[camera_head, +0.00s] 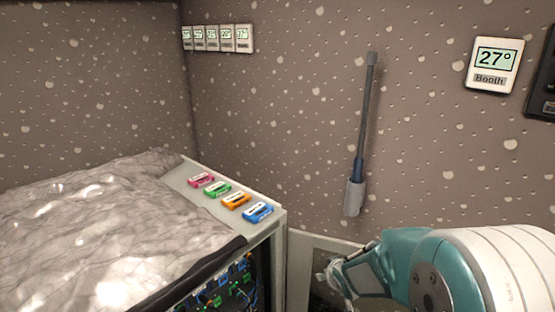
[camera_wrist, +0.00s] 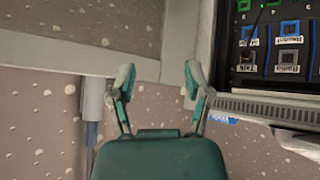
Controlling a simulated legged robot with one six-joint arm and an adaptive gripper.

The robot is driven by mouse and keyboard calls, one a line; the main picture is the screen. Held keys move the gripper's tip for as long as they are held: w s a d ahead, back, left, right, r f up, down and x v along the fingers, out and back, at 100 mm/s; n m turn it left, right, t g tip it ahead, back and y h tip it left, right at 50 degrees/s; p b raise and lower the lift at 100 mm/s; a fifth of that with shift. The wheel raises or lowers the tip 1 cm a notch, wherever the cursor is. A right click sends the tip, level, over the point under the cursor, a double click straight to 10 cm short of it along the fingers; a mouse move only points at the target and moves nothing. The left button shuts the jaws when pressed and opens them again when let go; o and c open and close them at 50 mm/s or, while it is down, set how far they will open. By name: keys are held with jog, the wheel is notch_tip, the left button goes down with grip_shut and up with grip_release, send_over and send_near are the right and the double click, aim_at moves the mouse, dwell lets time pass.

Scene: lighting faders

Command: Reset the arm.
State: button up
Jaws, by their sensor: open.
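My gripper (camera_head: 335,277) is low in the head view, at the end of my teal and white arm. It is in front of the light frame at the foot of the wall, right of the console. In the wrist view, my gripper (camera_wrist: 160,80) has its two fingers spread apart with nothing between them. On that edge are a pink fader (camera_head: 201,180), a green fader (camera_head: 217,190), an orange fader (camera_head: 236,200) and a blue fader (camera_head: 258,212). My gripper is apart from them.
A crumpled grey cover (camera_head: 100,225) lies over the console. A dark rod (camera_head: 365,120) with a grey end hangs on the wall. A Booth display (camera_head: 494,64) reads 27°. Several small displays (camera_head: 218,38) are near the corner. A dark socket panel (camera_wrist: 280,45) shows in the wrist view.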

jog(key=s+d+r+m+g+h, duration=0.1)
jog(key=s+d+r+m+h, duration=0.15)
jog(key=s+r, duration=1)
jog(key=s+r+g+y, duration=0.1)
jog(key=s+r+g, duration=0.1)
jog(key=s, duration=1.3)
jog(key=shift+a+r+m+y, duration=0.35)
jog(key=shift+a+r+m, duration=0.1)
jog(key=shift+r, duration=0.1)
jog(key=shift+s, duration=0.1)
